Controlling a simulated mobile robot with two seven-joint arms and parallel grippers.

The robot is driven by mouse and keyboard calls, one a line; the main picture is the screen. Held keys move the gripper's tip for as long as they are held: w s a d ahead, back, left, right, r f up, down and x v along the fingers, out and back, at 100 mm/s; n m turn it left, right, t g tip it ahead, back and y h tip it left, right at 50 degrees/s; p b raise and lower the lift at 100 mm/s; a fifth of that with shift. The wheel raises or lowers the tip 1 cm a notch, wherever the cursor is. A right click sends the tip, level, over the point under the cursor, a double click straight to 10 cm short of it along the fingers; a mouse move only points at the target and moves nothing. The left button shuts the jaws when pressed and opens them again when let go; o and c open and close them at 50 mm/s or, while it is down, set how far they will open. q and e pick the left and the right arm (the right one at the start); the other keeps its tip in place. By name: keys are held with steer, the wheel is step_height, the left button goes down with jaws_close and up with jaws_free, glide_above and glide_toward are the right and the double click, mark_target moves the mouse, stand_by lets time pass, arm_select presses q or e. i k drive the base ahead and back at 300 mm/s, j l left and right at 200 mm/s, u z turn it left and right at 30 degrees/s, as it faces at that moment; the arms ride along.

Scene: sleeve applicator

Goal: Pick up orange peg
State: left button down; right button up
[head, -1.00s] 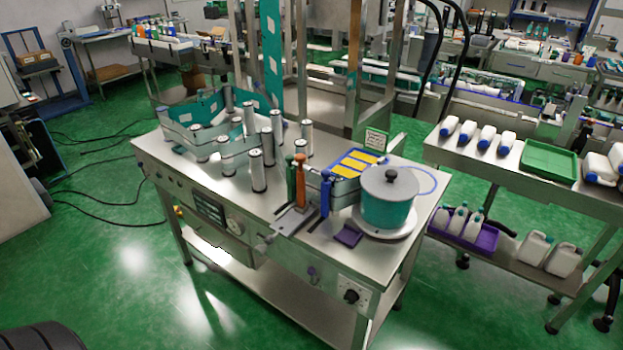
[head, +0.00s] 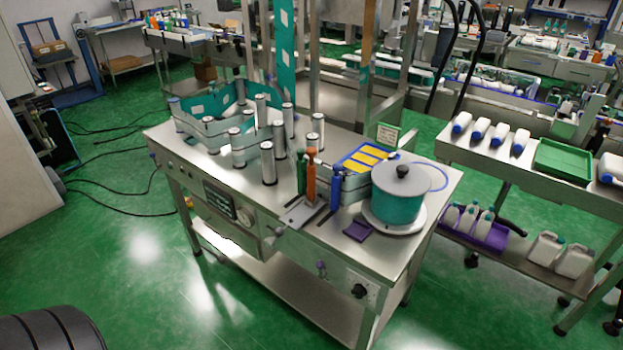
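The orange peg (head: 311,178) stands upright on the steel machine table, near its front edge. A green peg (head: 301,172) stands just left of it and a blue peg (head: 336,190) just right of it. The pegs rise by a small grey plate (head: 300,215). Neither of my grippers shows in the head view. The table is some distance ahead of me.
The machine table (head: 195,165) carries several silver rollers (head: 268,163), a teal pot with a grey lid (head: 398,196) and a purple block (head: 358,231). A side table with white bottles (head: 500,135) stands to the right. Green floor (head: 130,290) is clear in front; cables (head: 110,150) lie at left.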

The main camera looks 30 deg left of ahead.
mark_target(312, 201)
steer(key=j, duration=0.55)
steer(key=i+j+u, duration=0.1)
steer(key=j, duration=0.45)
steer(key=i+j, duration=0.1)
steer(key=j, duration=0.45)
steer(key=u, duration=0.05)
